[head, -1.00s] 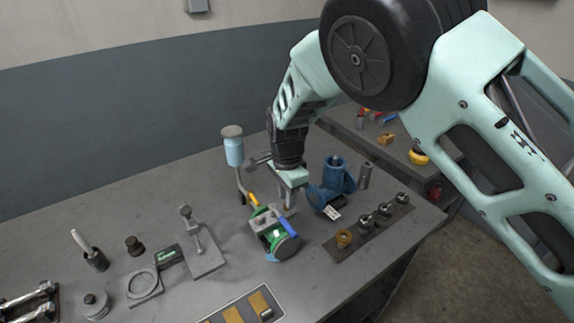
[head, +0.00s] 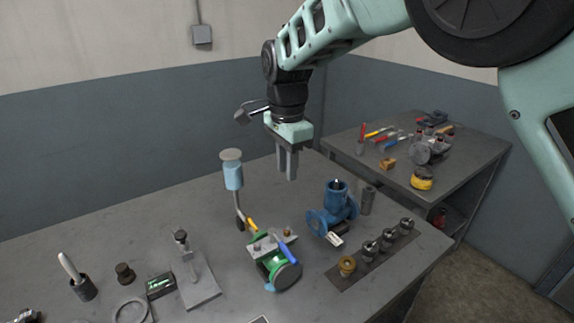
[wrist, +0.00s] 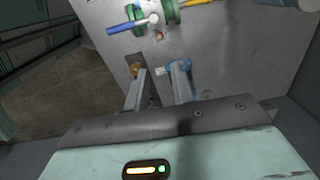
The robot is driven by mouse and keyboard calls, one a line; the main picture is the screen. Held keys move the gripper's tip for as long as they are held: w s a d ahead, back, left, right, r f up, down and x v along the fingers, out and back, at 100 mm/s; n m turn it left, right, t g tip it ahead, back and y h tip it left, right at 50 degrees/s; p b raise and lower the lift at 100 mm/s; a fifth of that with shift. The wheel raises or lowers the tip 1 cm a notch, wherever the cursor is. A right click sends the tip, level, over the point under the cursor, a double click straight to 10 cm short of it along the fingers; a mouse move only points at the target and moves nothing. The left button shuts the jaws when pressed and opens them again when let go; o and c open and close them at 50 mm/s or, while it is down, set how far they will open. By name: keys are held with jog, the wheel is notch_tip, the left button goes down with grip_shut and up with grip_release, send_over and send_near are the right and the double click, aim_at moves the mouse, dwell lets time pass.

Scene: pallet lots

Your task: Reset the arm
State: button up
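My arm reaches in from the right, and my gripper (head: 287,177) hangs in the air above the bench (head: 175,225), fingers pointing down. In the wrist view its two fingers (wrist: 160,70) stand apart with nothing between them. The green valve with a blue handle (head: 287,250) lies on the bench below, clear of the gripper. It also shows at the top of the wrist view (wrist: 172,12). The blue flanged valve (head: 333,212) stands to its right.
A light-blue cylinder on a stand (head: 233,178) rises behind the green valve. A strip with several metal fittings (head: 385,245) lies at right. A small clamp stand (head: 196,285) is at left. A second bench with tools (head: 400,165) stands back right. Air around my gripper is clear.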

jog(key=s+d+n, duration=0.4)
jog(key=s+n, duration=0.2)
jog(key=s, duration=0.4)
jog(key=s+d+n+g+y, duration=0.1)
jog(key=s+d+n, duration=0.2)
jog(key=s+n, duration=0.3)
jog(key=s, duration=0.4)
jog(key=shift+d+y+b, duration=0.3)
jog(key=shift+d+b, duration=0.1)
jog(key=shift+o, duration=0.5)
jog(key=s+d+f+n, duration=0.1)
jog(key=s+d+n, duration=0.2)
jog(key=s, duration=0.2)
jog(key=s+d+f+n+t, duration=0.1)
jog(key=s+d+n, duration=0.2)
jog(key=s+n, duration=0.1)
jog(key=shift+s+f+h, duration=0.2)
jog(key=shift+s+h, duration=0.2)
jog(key=shift+s, duration=0.2)
jog(key=shift+o, duration=0.8)
jog(key=shift+s+d+f+n, duration=0.2)
jog(key=shift+s+d+n, duration=0.1)
jog(key=shift+s, duration=0.1)
jog(key=shift+a, duration=0.15)
